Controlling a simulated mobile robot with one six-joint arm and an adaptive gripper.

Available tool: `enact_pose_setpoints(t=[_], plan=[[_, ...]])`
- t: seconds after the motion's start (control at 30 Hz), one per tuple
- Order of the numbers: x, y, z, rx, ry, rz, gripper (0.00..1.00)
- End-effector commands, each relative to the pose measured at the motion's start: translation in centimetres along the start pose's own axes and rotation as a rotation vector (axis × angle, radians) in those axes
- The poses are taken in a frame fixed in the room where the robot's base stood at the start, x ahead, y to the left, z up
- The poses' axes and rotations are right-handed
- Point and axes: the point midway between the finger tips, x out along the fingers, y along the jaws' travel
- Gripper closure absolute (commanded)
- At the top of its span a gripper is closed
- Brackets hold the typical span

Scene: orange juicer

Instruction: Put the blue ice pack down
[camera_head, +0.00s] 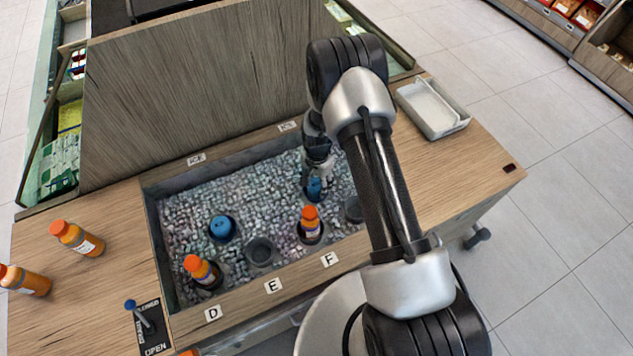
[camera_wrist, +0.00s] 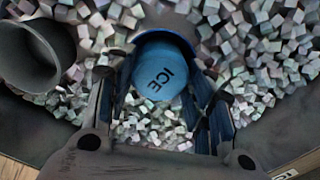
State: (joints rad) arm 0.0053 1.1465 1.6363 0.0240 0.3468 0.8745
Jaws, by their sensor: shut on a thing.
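In the head view the same ice pack (camera_head: 314,188) shows below my gripper (camera_head: 316,175), over the back right part of the ice bin. A dark round rim lies behind the pack in the wrist view; how deep the pack sits in it I cannot tell. A second blue ice pack (camera_head: 222,227) stands in a holder at the left of the bin.
The ice-filled bin (camera_head: 155,235) has orange-capped bottles (camera_head: 205,273) (camera_head: 310,224) in front holders. An empty holder (camera_head: 261,251) stands between them, and another (camera_head: 353,208) at right. A white tray (camera_head: 432,107) sits back right. A wooden panel (camera_head: 195,85) rises behind.

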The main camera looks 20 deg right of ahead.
Motion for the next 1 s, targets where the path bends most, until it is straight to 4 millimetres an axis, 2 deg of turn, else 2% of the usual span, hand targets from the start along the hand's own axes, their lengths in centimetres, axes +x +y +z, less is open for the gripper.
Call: enact_pose_setpoints(t=[0.03,0.3,0.67,0.77,1.0], plan=[[0.1,0.0,0.0,0.0,0.0,0.0,0.5],[0.0,0.0,0.0,0.0,0.0,0.0,0.32],[-0.2,0.0,0.0,0.0,0.0,0.0,0.32],[-1.1,0.0,0.0,0.0,0.0,0.0,0.32],[-6.2,-0.1,-0.1,0.0,0.002,-0.002,0.32]])
